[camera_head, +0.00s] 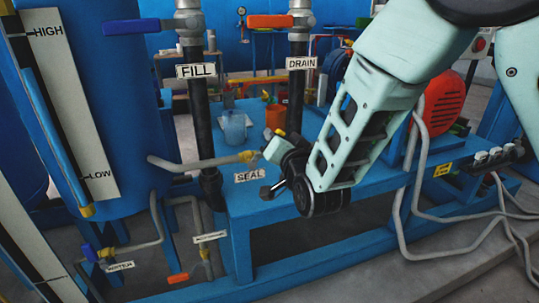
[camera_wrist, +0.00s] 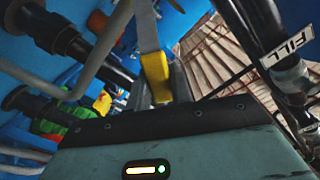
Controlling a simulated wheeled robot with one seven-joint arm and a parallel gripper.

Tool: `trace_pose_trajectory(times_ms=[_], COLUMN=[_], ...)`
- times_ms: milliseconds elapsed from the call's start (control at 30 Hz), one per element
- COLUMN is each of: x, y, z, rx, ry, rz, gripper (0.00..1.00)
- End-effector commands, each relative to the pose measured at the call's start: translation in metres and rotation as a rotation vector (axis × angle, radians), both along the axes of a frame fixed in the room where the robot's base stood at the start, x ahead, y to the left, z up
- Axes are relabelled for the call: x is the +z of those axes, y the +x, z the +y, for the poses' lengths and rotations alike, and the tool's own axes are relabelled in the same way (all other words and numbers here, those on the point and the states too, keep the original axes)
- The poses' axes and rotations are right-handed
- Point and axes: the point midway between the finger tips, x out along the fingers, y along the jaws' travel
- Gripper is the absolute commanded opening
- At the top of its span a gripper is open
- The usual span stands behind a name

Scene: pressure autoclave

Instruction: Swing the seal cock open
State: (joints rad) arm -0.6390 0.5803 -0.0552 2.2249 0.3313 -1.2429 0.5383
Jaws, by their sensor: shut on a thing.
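The seal cock (camera_head: 249,157) has a yellow fitting at the end of a grey pipe, just above the white SEAL label (camera_head: 249,176). My gripper (camera_head: 268,172) is at its right end, shut on the cock. My gripper and wrist hide the lever in the head view, so its angle cannot be told.
The FILL pipe (camera_head: 201,120) and DRAIN pipe (camera_head: 297,98) rise behind the cock. The blue tank (camera_head: 100,120) stands at left. A red motor (camera_head: 443,103) and loose cables (camera_head: 405,215) are at right.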

Motion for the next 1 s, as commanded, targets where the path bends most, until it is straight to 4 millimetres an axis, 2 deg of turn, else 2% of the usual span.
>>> trace_pose_trajectory(times_ms=[33, 500, 1000], x=[-0.010, -0.042, -0.072], y=[0.001, 0.007, 0.009], z=[-0.005, -0.029, -0.037], rx=[-0.004, -0.001, 0.000], ry=[0.043, 0.471, 0.828], rz=[0.013, 0.138, 0.244], gripper=[0.00, 0.00, 0.00])
